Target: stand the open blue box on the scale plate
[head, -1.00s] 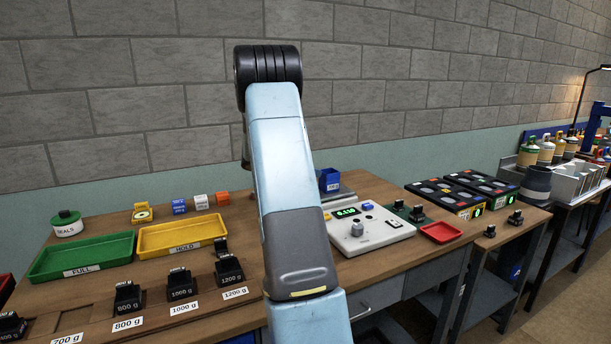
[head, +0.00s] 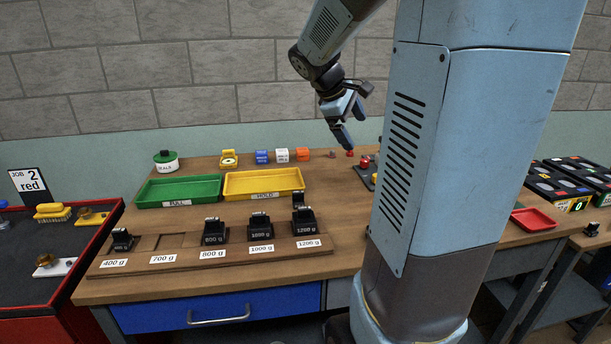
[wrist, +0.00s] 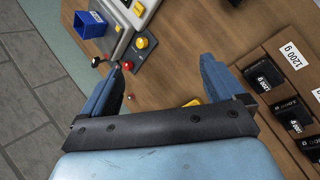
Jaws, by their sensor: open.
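The open blue box (wrist: 90,25) is at the upper left of the wrist view, its open top facing the camera. A light grey surface, seemingly the scale plate (wrist: 124,38), shows beside it; I cannot tell how the box rests on it. My arm hides box and plate in the head view. My gripper (head: 346,130) is raised above the back of the bench, pointing down. In the wrist view my gripper (wrist: 162,64) has its fingers spread with nothing between them, apart from the box and to its right.
A red button (wrist: 127,65) and yellow button (wrist: 142,42) are near the left finger. Black weights (head: 260,226) stand in a wooden rack in front. A green tray (head: 180,190) and yellow tray (head: 263,183) lie behind it. My arm blocks the right of the bench.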

